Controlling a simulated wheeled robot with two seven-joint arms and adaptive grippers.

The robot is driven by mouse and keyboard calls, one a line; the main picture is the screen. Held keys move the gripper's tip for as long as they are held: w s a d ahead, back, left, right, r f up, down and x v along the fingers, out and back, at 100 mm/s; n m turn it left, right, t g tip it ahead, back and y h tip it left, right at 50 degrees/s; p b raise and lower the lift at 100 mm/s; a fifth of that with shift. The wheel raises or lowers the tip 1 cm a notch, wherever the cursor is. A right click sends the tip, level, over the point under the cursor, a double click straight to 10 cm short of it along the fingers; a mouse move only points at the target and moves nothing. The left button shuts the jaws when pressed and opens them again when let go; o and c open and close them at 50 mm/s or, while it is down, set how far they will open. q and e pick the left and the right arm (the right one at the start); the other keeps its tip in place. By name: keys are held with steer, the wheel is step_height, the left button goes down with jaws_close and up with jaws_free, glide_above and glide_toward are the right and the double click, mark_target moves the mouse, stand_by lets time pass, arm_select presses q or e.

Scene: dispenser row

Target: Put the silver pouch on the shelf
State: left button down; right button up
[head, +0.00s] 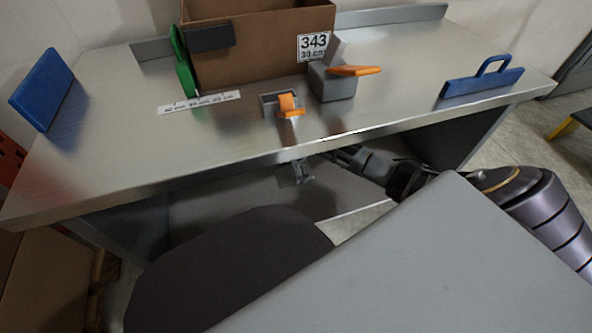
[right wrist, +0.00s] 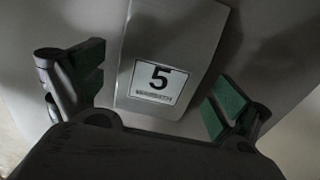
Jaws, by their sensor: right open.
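In the head view my right gripper (head: 350,158) reaches in from the right, below the front edge of the steel table (head: 215,140). The pouch cannot be made out clearly there. My left gripper is not in view.
The table bears a cardboard box (head: 265,50) labelled 343, a green upright piece (head: 184,65), grey blocks with orange levers (head: 290,104) (head: 355,70), a blue panel (head: 42,90) and a blue handled piece (head: 482,82). A small grey part (head: 297,173) shows under the table edge.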

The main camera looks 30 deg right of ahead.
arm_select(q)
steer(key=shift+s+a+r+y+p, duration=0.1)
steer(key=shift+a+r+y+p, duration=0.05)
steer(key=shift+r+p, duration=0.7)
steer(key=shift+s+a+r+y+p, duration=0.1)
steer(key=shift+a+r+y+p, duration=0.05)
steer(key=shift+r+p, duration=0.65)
arm_select(e)
steer(key=shift+r, duration=3.8)
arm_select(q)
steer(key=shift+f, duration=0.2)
